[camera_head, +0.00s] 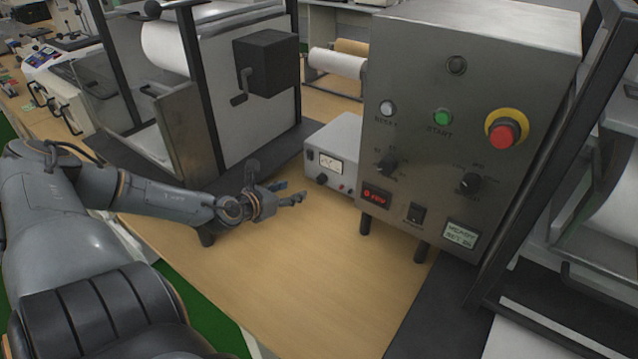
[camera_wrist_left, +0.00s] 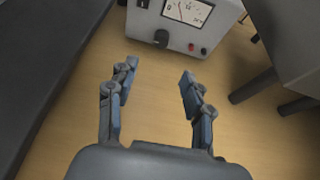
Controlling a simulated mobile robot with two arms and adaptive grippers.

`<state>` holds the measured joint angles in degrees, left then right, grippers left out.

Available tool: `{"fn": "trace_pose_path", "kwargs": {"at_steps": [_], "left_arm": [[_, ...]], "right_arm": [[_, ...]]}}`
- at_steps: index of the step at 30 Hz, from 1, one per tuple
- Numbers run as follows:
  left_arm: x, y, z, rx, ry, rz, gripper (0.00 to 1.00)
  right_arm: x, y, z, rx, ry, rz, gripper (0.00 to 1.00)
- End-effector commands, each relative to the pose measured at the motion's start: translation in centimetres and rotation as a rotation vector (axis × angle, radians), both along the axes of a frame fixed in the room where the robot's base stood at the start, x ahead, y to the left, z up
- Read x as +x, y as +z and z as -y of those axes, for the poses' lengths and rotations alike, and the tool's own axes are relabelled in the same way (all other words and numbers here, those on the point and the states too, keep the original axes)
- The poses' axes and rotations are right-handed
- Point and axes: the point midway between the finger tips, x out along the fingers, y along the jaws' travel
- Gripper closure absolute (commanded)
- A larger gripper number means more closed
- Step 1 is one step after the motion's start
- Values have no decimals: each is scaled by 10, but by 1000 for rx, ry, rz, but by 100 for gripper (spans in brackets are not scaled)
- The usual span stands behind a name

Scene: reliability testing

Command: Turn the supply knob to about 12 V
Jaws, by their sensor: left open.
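The supply (camera_head: 336,150) is a small light-grey box on the wooden table, between the tall steel control box and the dark-framed machine. Its front has a white meter (camera_wrist_left: 188,11) and a dark supply knob (camera_head: 322,179). The knob also shows in the left wrist view (camera_wrist_left: 161,37), above and between my fingertips. The meter needle is too small to read. My left gripper (camera_head: 293,191) is open and empty, in front of the supply and apart from the knob. In the left wrist view its two fingers (camera_wrist_left: 157,72) point toward the supply. My right gripper is not in view.
A steel control box (camera_head: 415,110) on dark legs stands right of the supply, with buttons, dials and a red stop button (camera_head: 503,134). A dark-framed machine with a crank box (camera_head: 266,62) stands to the left. The table (camera_head: 290,275) in front is clear.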

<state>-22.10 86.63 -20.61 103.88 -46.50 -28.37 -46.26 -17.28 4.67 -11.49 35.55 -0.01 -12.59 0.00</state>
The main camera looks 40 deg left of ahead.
Motion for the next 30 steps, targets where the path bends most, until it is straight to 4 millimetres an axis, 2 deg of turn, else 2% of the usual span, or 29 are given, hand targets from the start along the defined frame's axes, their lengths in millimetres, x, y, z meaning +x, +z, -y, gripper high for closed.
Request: {"fn": "trace_pose_path", "kwargs": {"at_steps": [2,5,16,30], "left_arm": [[8,-5,-1,-5,4,7,49],[19,-9,0,-11,0,10,49],[48,-17,-4,-11,3,8,49],[98,-38,-9,-10,0,6,49]], "right_arm": [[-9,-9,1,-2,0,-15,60],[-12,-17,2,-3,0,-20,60],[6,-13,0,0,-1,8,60],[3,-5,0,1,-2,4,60]]}}
